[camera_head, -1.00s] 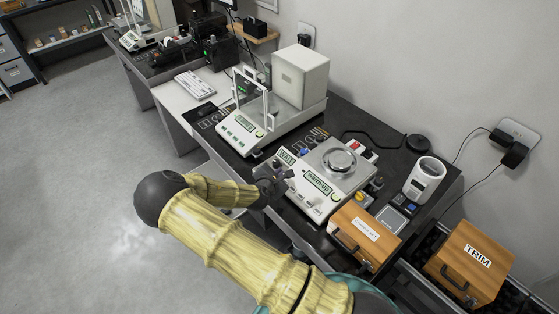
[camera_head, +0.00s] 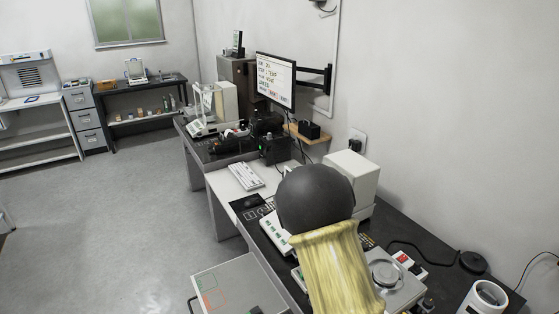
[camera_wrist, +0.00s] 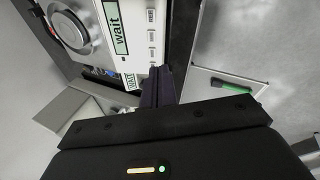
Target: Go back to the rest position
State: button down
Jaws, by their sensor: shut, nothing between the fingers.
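My gripper (camera_wrist: 160,84) shows in the wrist view with its dark fingers together and nothing between them. In that view it is over or near the front edge of a white balance (camera_wrist: 135,22) with a round pan and a green display reading "wait". I cannot tell the exact gap. In the head view my arm rises in front of the tables, and its black joint hides part of the bench. The gripper itself is out of sight there. The balance's round metal pan (camera_head: 386,273) shows just right of my arm.
A wall monitor (camera_head: 276,80) stands over the tables, with a keyboard (camera_head: 243,175) below. A grey panel (camera_head: 235,290) lies left of my arm; a green pen (camera_wrist: 230,87) shows in the wrist view. A white cylinder (camera_head: 484,300) stands at the right.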

jog(key=s+d+r+m+g+y, duration=0.1)
jog(key=s+r+m+y, duration=0.1)
jog(key=s+r+m, duration=0.7)
jog(key=s+r, duration=0.5)
jog(key=shift+r+y, duration=0.3)
dwell(1.5)
